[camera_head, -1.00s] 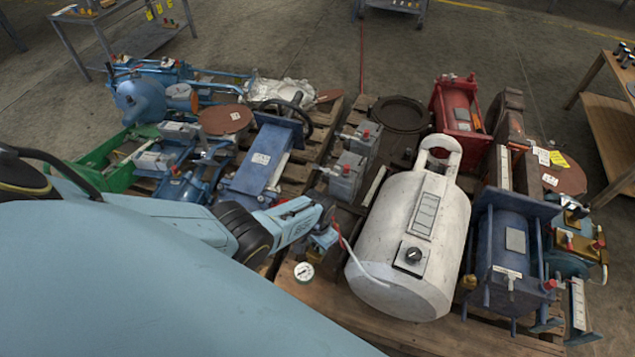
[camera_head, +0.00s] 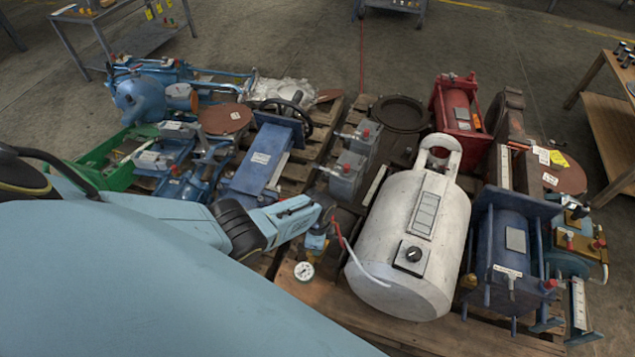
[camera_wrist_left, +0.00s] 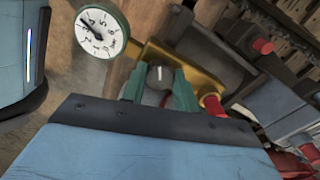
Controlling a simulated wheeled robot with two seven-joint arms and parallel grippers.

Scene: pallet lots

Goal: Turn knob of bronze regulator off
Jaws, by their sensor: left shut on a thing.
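The bronze regulator (camera_wrist_left: 205,85) shows in the left wrist view, with a round white gauge (camera_wrist_left: 101,31) on its left. Its grey knob (camera_wrist_left: 160,76) has a pale mark on top and sits between the green fingers of my left gripper (camera_wrist_left: 159,87). The gripper is shut on the knob. In the head view my left gripper (camera_head: 318,241) is at the regulator, left of the white tank, and hides much of it. The gauge (camera_head: 304,271) shows just below. My right gripper is in neither view.
A white tank (camera_head: 390,230) with its own black knob stands close on the right, with a red and white hose by it. Grey boxes with red caps (camera_head: 348,172) stand behind. A blue machine (camera_head: 262,165) is at the left. The wooden pallet front (camera_head: 400,330) is bare.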

